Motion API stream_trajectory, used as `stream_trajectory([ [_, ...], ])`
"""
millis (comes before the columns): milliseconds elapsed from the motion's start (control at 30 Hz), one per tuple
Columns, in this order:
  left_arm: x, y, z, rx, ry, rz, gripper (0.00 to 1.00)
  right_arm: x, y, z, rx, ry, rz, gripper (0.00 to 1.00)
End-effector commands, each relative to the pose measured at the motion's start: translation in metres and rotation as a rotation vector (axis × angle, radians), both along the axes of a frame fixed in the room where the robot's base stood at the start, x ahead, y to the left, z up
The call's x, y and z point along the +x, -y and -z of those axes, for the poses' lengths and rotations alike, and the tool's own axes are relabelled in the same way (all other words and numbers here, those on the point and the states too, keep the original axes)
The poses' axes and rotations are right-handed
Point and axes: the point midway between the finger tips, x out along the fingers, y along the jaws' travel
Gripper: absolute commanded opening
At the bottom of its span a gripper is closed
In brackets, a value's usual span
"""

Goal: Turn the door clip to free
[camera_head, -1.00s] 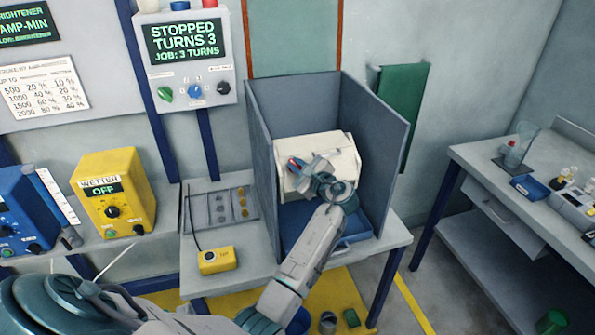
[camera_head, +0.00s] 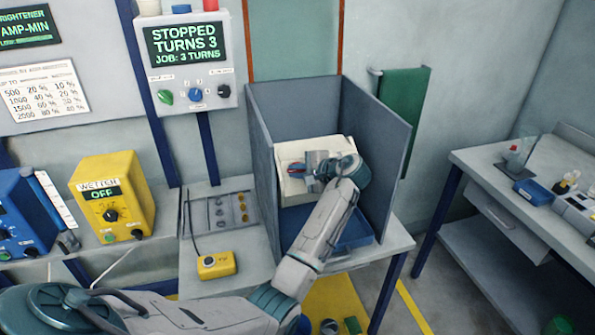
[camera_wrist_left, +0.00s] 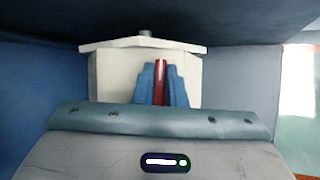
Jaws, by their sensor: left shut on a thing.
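The door clip is a small red piece (camera_wrist_left: 161,82) on the front of a cream-white box (camera_wrist_left: 117,77) in the left wrist view. My left gripper (camera_wrist_left: 161,88) is shut on it, with the blue fingers on either side of the red. In the head view the cream box (camera_head: 290,184) stands inside a grey three-sided booth, and my left gripper (camera_head: 308,169) reaches its front from the right. A bit of red shows at the fingertips. The gripper hides most of the clip there. My right gripper is not in view.
Grey booth walls (camera_head: 376,120) rise at the back and both sides of the box. A blue tray (camera_head: 357,232) lies below it. A yellow pendant (camera_head: 217,264) sits on the bench to the left. The control panel (camera_head: 186,60) reads stopped, turns 3.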

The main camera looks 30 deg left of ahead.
Motion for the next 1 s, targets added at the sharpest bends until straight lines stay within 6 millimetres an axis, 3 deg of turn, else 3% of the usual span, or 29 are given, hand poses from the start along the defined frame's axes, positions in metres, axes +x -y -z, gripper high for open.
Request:
stream_trajectory([
  [733,-0.0003,0.0005,0.0009,-0.048,0.053,-0.043,0.0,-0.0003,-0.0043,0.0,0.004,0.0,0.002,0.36],
  [767,-0.0003,0.0004,0.001,-0.048,0.053,-0.043,0.17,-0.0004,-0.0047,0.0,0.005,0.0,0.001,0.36],
  [833,-0.0003,0.0004,0.0009,-0.047,0.053,-0.042,0.3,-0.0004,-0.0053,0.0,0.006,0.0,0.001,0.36],
  [1000,-0.0003,0.0001,0.0006,-0.046,0.053,-0.042,0.33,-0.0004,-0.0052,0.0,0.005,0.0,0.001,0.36],
])
